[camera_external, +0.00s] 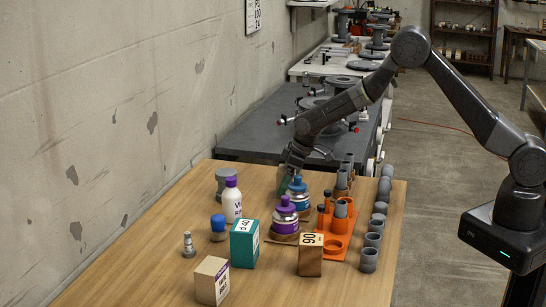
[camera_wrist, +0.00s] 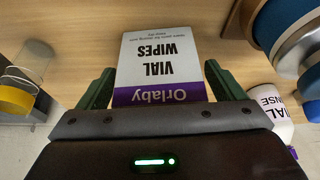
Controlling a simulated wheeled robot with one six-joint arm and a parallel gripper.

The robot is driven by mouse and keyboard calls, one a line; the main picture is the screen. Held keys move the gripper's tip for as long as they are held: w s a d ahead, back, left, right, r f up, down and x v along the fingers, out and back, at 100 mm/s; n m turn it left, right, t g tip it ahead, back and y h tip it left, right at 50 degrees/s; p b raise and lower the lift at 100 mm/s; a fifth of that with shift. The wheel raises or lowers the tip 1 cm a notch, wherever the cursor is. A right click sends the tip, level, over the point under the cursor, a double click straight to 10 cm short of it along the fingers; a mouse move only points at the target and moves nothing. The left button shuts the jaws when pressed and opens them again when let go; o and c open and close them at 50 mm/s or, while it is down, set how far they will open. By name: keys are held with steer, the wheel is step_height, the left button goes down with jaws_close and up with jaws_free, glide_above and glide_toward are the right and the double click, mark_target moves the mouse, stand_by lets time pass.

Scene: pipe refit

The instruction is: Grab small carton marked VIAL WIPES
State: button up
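The small white carton marked VIAL WIPES (camera_wrist: 158,62), with a purple Orlaby band, shows in the wrist view with its print upside down. My gripper (camera_wrist: 160,75) has its green fingers spread on either side of it. A narrow gap appears at each side, and I see no clear contact. In the external view my gripper (camera_external: 287,176) is low over the far part of the wooden table. I cannot make out the VIAL WIPES carton there; my gripper and nearby bottles may hide it.
A blue-capped bottle (camera_external: 297,187) and a purple-capped bottle (camera_external: 285,216) stand close to my gripper. A white bottle (camera_external: 232,204), a teal box (camera_external: 244,244), a box marked 90 (camera_external: 311,258) and a small carton (camera_external: 211,283) stand nearer. An orange rack (camera_external: 338,238) is right.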

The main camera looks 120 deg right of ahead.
steer(key=c, duration=1)
steer(key=shift+c, duration=0.2)
